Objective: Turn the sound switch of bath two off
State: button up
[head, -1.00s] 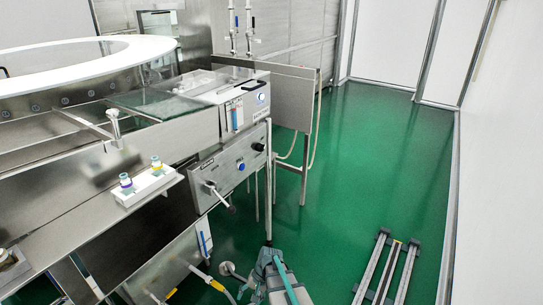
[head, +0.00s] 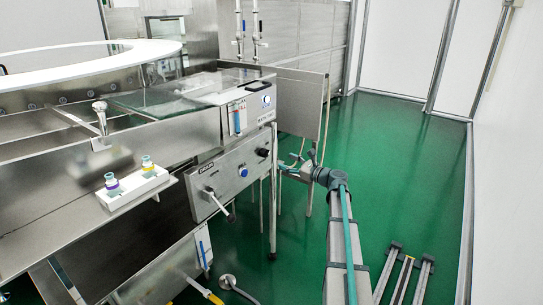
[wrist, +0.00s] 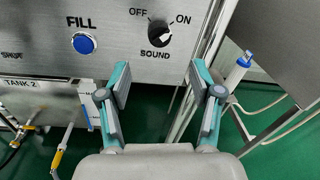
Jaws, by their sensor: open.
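The sound switch (wrist: 160,34) is a round black knob on a steel panel (wrist: 110,50), with OFF marked at its upper left and ON at its upper right. The knob looks turned toward ON. In the head view the switch (head: 264,152) is at the panel's right end. My gripper (wrist: 160,84) is open and empty, its fingertips below the knob in the wrist view and apart from it. In the head view my gripper (head: 288,166) is just right of the panel's end.
A blue FILL button (wrist: 84,43) is left of the switch. A lever handle (head: 222,205) sticks out from the panel's left part. A steel side panel (head: 300,102) and hanging hoses stand behind my gripper.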

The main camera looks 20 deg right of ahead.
aim_at(265, 154)
jog(key=x, duration=1)
jog(key=shift+w+a, duration=0.25)
jog(key=shift+w, duration=0.1)
jog(key=shift+f, duration=0.1)
jog(key=c, duration=1.1)
jog(key=shift+f+n+b, duration=0.15)
jog(key=shift+n+b, duration=0.15)
jog(key=shift+b, duration=0.35)
jog(key=shift+s+f+n+y+b, duration=0.1)
jog(key=shift+n+y+b, duration=0.35)
jog(key=shift+n+b, duration=3.95)
jog(key=shift+f+n+y+b, duration=0.1)
jog(key=shift+n+y+b, duration=0.35)
jog(key=shift+n+b, duration=3.95)
jog(key=shift+n+p, duration=0.3)
jog(key=shift+n, duration=0.1)
